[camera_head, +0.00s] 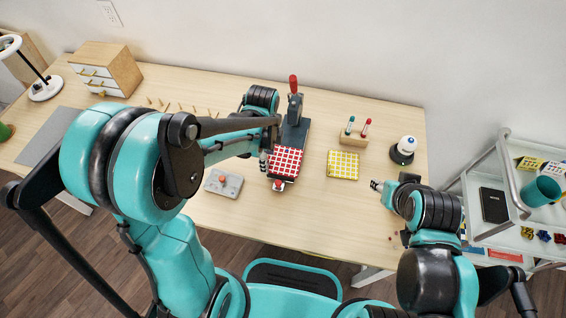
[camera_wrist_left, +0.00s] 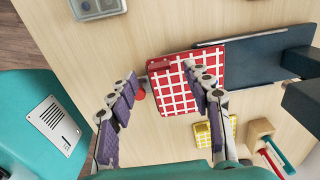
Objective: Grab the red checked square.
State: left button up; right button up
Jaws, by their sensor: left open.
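The red checked square (camera_head: 286,158) is red with a white grid. It lies on the dark base of a press-like tool (camera_head: 294,132) with a red handle, in the middle of the table. My left gripper (camera_head: 271,172) is open at the square's near left side. In the left wrist view its fingers (camera_wrist_left: 161,75) are spread, and one finger overlaps the square (camera_wrist_left: 175,98), hiding part of it. I cannot tell whether they touch. My right gripper (camera_head: 379,187) is at the table's right side, away from the square; its jaws are too small to read.
A yellow checked square (camera_head: 343,164) lies right of the tool. A grey tray (camera_head: 223,184) is at the left. A drawer cabinet (camera_head: 107,68) is back left.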

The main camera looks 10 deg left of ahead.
pick_arm(q)
notch_tip(320, 180, down, 2)
jog(key=shift+f+b, duration=0.2)
jog(key=shift+b, duration=0.1)
jog(key=shift+r, duration=0.1)
jog(key=c, duration=1)
jog(key=shift+r, duration=0.1)
